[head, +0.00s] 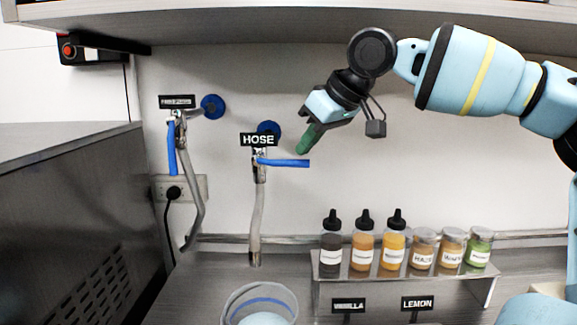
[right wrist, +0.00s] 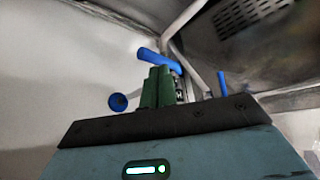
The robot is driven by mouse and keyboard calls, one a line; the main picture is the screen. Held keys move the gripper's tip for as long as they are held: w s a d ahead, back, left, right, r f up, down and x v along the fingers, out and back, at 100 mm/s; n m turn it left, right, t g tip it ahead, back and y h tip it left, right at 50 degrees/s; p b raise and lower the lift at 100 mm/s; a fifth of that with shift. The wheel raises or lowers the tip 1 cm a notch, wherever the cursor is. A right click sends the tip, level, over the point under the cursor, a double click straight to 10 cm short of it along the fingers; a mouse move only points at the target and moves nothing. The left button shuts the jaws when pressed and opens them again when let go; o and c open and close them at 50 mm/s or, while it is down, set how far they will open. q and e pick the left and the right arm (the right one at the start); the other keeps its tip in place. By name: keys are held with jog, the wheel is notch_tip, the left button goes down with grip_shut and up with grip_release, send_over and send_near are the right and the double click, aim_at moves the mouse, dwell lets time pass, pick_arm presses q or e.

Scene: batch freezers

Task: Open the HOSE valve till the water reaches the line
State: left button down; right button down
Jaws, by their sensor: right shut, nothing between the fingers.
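The HOSE valve has a blue lever (head: 285,162) that points sideways to the right, across its upright pipe (head: 256,215), under the HOSE label (head: 258,140). A clear container with a blue line (head: 262,301) stands below the pipe's end, cut by the bottom edge; something pale blue shows low in it. I see no clear stream from the pipe. My right gripper (head: 306,141) is shut and empty, its green fingertips just above the lever's free end. In the right wrist view the fingers (right wrist: 156,86) overlap a blue lever (right wrist: 158,61); contact cannot be told. My left gripper is out of view.
Left of the HOSE valve, another valve's blue lever (head: 171,148) hangs down near an outlet (head: 190,188). A shelf (head: 400,262) holds bottles and jars at the right. A steel machine (head: 70,220) fills the left. An overhead shelf (head: 250,22) spans the top.

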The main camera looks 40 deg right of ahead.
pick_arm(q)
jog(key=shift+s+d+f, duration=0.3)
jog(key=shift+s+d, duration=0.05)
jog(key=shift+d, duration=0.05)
pick_arm(e)
jog(key=shift+w+d+f, duration=0.1)
jog(key=shift+w+f, duration=0.1)
jog(key=shift+f, duration=0.25)
jog(key=shift+w+f, duration=0.2)
jog(key=shift+f, duration=0.25)
jog(key=shift+d, duration=0.1)
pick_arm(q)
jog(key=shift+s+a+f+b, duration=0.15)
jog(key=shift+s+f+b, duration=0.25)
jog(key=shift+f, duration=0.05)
pick_arm(e)
notch_tip(320, 180, down, 5)
jog(key=shift+r, duration=0.2)
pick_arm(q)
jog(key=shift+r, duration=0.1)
pick_arm(e)
jog(key=shift+r, duration=0.1)
